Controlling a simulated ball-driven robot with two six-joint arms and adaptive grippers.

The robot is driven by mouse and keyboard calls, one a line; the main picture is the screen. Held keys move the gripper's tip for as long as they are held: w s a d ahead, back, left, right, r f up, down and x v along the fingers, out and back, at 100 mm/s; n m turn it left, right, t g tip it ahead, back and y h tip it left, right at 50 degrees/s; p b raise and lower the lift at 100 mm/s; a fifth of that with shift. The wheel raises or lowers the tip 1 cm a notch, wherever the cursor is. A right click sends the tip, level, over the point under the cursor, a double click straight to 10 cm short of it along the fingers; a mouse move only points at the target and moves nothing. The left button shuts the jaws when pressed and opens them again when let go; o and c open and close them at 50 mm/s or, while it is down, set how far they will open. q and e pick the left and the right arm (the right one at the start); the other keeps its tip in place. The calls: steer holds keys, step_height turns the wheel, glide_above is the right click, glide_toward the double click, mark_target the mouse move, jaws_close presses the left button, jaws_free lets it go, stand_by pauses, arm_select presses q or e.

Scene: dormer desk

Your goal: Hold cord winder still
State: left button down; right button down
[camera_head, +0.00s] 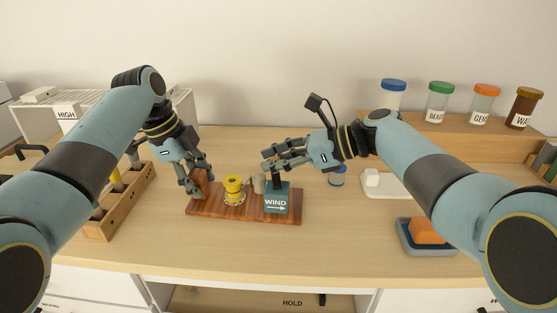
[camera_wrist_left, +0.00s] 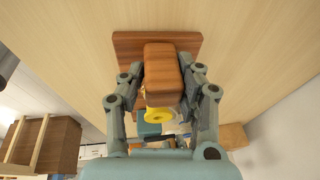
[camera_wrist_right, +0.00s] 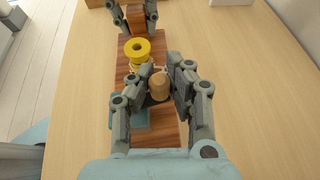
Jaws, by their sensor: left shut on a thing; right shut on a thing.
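The cord winder is a brown wooden base (camera_head: 233,214) with an upright wooden block at its left end, a yellow spool (camera_head: 233,185) and a teal box (camera_head: 276,204) labelled "WIND" with an arrow. My left gripper (camera_head: 196,184) is shut on the wooden block (camera_wrist_left: 162,72), with a finger on each side in the left wrist view. My right gripper (camera_head: 271,160) is above the teal box. In the right wrist view its fingers are shut on a round wooden knob (camera_wrist_right: 159,86). The fingers partly hide the box and base there. The base lies flat on the desk.
A wooden rack (camera_head: 122,208) stands to the left of the winder. At right are a white tray (camera_head: 383,190), a blue dish with an orange block (camera_head: 428,231), and a shelf with several lidded jars (camera_head: 439,100). The desk in front of the winder is clear.

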steer(key=shift+a+f+n+g, duration=0.1)
steer(key=shift+a+n+g, duration=0.05)
steer(key=shift+n+g, duration=0.5)
steer(key=shift+s+a+n+g, duration=0.1)
steer(key=shift+s+n+g, duration=0.05)
steer(key=shift+n+g, duration=0.2)
steer(key=c, duration=1.2)
jaws_free()
steer(key=v, duration=1.2)
